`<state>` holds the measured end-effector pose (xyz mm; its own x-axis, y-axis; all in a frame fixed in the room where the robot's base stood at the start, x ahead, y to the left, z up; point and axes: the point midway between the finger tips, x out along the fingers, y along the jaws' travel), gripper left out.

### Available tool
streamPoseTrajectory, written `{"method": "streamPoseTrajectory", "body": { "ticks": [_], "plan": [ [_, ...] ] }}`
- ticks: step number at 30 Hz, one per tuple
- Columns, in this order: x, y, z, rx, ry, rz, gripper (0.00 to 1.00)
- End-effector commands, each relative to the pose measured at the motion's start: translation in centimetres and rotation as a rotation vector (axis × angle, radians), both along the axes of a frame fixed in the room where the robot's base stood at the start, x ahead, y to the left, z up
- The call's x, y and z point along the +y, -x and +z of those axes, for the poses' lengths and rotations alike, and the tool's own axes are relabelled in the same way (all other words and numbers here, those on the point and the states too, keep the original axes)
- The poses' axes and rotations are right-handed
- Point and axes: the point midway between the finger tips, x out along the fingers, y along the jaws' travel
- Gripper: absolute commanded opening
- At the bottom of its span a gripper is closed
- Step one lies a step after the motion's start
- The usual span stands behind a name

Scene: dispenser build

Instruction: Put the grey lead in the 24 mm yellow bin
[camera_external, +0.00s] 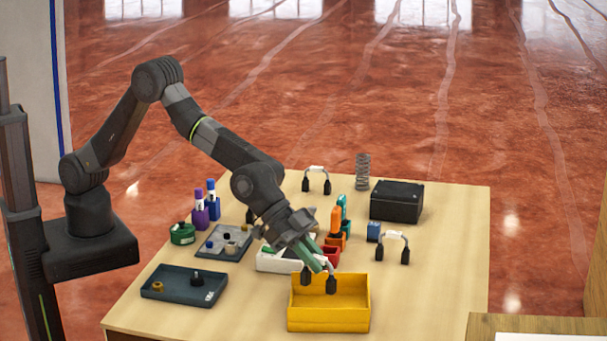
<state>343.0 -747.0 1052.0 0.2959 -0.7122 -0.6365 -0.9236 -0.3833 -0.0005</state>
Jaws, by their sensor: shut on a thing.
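My gripper (326,266) is shut on a lead, taken as the grey lead (331,285), whose two black ends hang down below the greenish fingers. Its middle is mostly hidden by the fingers, so its cable colour is hard to tell. The yellow bin (329,322) stands open at the table's front. The lead hangs at the bin's back edge, with one black end over the bin's opening and the other near its back left. I cannot tell whether the ends touch the bin.
Two similar leads stand on the table (440,300), one at the back (317,178) and one at the right (393,243). A black box (397,201), a spring (363,172), a dark tray (183,285) and a white bin (275,262) are around. The right front is clear.

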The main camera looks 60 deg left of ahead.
Motion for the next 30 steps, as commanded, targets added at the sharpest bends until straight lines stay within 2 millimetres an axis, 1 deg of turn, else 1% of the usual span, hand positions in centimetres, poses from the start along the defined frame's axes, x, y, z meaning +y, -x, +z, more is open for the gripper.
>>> {"method": "streamPoseTrajectory", "body": {
  "ticks": [7, 19, 20, 22, 23, 30],
  "plan": [
    [0.0, 0.0, -3.2, 0.001, -0.003, 0.000, 0.00],
    [0.0, 0.0, -3.9, -0.001, 0.000, 0.001, 0.00],
    [0.0, 0.0, -3.8, -0.001, 0.000, 0.001, 0.19],
    [0.0, 0.0, -3.7, -0.001, 0.000, 0.001, 0.33],
    [0.0, 0.0, -3.7, 0.000, -0.001, 0.001, 0.35],
    [0.0, 0.0, -3.7, 0.000, -0.001, 0.001, 0.35]
  ]
}}
